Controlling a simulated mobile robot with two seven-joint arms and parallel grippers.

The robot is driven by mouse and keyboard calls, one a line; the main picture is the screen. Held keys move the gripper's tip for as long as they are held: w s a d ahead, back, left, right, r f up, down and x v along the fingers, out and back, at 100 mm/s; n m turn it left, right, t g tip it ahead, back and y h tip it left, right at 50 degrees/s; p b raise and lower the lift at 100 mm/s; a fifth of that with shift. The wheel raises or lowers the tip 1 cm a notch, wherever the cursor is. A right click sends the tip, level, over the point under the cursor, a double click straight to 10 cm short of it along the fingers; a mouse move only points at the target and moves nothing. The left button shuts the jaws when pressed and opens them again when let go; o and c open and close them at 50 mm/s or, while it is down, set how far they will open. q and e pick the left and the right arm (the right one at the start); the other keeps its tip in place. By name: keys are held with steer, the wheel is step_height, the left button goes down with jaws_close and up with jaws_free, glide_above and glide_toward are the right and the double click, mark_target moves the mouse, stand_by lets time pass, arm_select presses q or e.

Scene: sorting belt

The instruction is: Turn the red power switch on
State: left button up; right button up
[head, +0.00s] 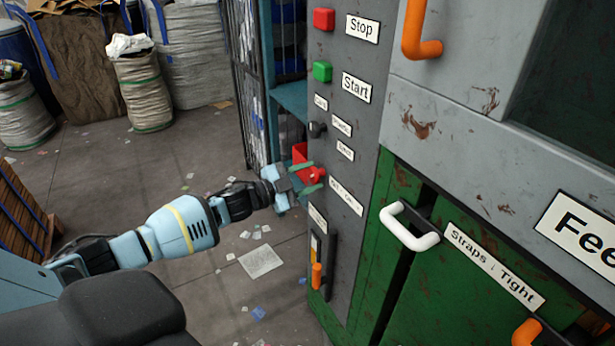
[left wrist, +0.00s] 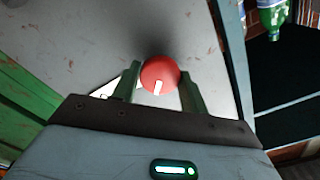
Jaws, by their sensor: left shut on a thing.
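The red power switch is a round red knob (head: 317,174) on the grey control panel (head: 345,225), below the black selector knob. In the left wrist view the red knob (left wrist: 160,76) shows face-on with a short white mark at its lower edge. My left gripper (head: 308,178) is at the panel with its green fingers on both sides of the knob. The left wrist view shows the fingers (left wrist: 159,88) shut on it. The fingers hide part of the knob in the head view. My right gripper is not in view.
The panel also carries a red Stop button (head: 324,19), a green Start button (head: 322,71), a black selector (head: 317,129) and an orange-handled lever (head: 317,276). A white door handle (head: 408,228) sticks out at the right. Litter lies on the floor.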

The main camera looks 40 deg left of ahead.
arm_select(q)
steer(key=m, duration=0.4)
steer(key=shift+m+b, duration=0.65)
steer(key=shift+m, duration=1.85)
steer(key=o, duration=1)
steer(key=shift+s, duration=0.15)
steer(key=v, duration=0.7)
steer(key=shift+s+a, duration=0.15)
steer(key=shift+s, duration=0.15)
